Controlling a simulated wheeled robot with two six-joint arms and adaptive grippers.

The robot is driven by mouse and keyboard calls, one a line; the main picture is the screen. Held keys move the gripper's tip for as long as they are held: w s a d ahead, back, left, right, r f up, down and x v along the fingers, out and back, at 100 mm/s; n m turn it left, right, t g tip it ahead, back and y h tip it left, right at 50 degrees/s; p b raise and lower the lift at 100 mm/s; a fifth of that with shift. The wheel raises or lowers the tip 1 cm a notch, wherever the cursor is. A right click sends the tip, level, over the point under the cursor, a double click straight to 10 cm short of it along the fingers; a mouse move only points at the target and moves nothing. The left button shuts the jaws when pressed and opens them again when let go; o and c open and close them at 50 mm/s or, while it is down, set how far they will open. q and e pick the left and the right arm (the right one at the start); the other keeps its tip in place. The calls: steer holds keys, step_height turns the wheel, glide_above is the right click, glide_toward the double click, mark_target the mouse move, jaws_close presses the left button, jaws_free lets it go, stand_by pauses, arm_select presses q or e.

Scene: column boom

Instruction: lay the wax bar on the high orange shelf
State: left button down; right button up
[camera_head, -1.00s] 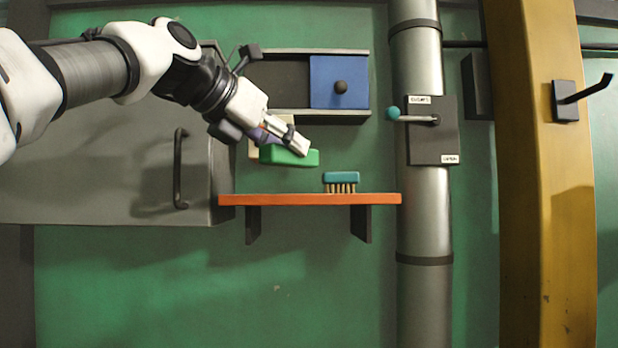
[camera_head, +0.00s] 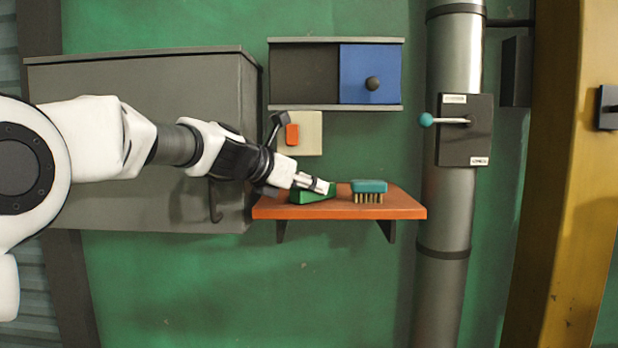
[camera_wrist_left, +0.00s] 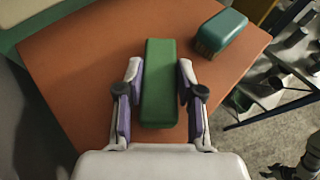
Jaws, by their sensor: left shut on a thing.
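The wax bar is a green block (camera_head: 318,192) at the left part of the orange shelf (camera_head: 405,207). In the left wrist view the bar (camera_wrist_left: 159,75) lies lengthwise between the two fingers, over the orange shelf top (camera_wrist_left: 90,60). My left gripper (camera_head: 313,184) comes in from the left and is shut on the bar. The bar is at shelf height; I cannot tell whether its underside fully rests on the shelf. The fingers hide part of it in the head view. My right gripper is not in view.
A teal brush (camera_head: 369,188) stands on the shelf to the right of the bar, clear of it; it also shows in the wrist view (camera_wrist_left: 221,33). A cabinet with a blue panel (camera_head: 360,75) and a switch box (camera_head: 311,133) are above. A lever plate (camera_head: 465,140) is on the pipe at right.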

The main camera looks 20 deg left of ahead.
arm_select(q)
steer(key=shift+d, duration=0.15)
steer(key=shift+s, duration=0.2)
steer(key=shift+s+r, duration=0.1)
steer(key=shift+s, duration=0.05)
steer(key=shift+s+a, duration=0.1)
steer(key=shift+a, duration=0.1)
steer(key=c, duration=1)
jaws_free()
steer(key=shift+f, duration=0.25)
steer(key=shift+o, duration=1.4)
steer(key=shift+w+d, duration=0.1)
steer(key=shift+w, duration=0.15)
